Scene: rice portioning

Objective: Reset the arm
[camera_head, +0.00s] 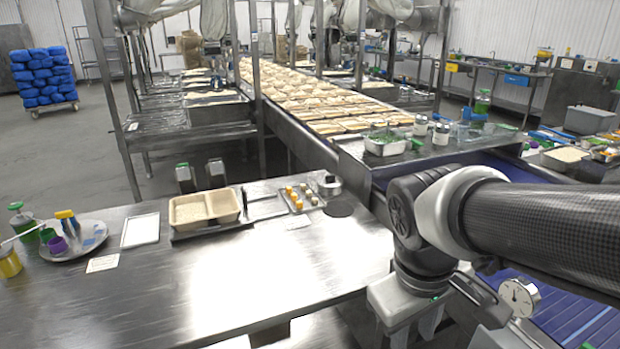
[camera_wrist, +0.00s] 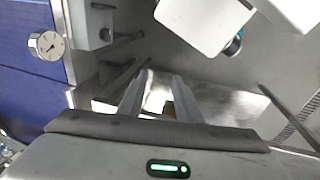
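My arm comes in from the right in the head view and bends down at a dark joint. My gripper (camera_head: 414,328) points down beside the front right edge of the steel table (camera_head: 270,290), partly cut off by the bottom of the picture. In the wrist view my gripper (camera_wrist: 161,78) shows two pale fingers with a gap between them. Nothing is seen held between them. The fingers are apart from the things on the table.
A round plate (camera_head: 76,243) with cups is far left. A dial gauge (camera_head: 519,297) and blue belt (camera_head: 590,318) lie right of my gripper.

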